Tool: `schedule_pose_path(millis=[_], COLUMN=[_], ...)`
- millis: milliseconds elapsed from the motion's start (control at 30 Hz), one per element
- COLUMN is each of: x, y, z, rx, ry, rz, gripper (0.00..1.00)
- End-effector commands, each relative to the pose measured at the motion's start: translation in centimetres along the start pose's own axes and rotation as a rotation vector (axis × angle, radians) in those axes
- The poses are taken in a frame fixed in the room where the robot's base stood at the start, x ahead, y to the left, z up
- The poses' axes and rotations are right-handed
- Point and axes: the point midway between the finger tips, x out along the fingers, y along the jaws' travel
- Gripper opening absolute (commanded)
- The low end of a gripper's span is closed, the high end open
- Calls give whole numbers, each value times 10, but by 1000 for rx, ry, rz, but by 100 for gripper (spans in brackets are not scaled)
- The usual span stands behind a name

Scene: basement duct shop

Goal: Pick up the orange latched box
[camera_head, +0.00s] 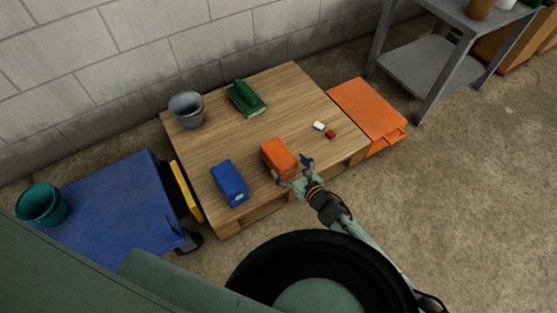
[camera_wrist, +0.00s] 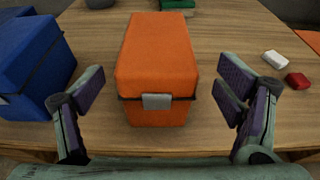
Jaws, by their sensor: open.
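The orange latched box (camera_head: 279,158) sits on the low wooden table, near its front edge. In the wrist view the orange box (camera_wrist: 156,65) is upright and centred, with its grey latch (camera_wrist: 157,101) facing me. My gripper (camera_head: 291,171) is at the front of the box in the head view. In the wrist view my gripper (camera_wrist: 159,92) is open, with one finger on each side of the box's near end. Gaps show between both fingers and the box. Nothing is held.
A blue box (camera_head: 229,183) stands close to the left; it also shows in the wrist view (camera_wrist: 30,65). Small white (camera_head: 319,126) and red (camera_head: 331,134) blocks lie to the right. A grey bucket (camera_head: 186,110) and a green object (camera_head: 246,98) stand farther back on the wooden table (camera_head: 300,90).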

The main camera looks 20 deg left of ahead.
Motion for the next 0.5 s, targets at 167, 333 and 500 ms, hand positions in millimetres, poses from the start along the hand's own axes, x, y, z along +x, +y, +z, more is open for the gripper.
schedule_pose_path(millis=[167, 333, 500], x=[16, 42, 55], y=[3, 5, 4], z=[1, 1, 1], rx=[2, 2, 2], ry=[-1, 1, 1], rz=[2, 2, 0], gripper=[86, 86, 86])
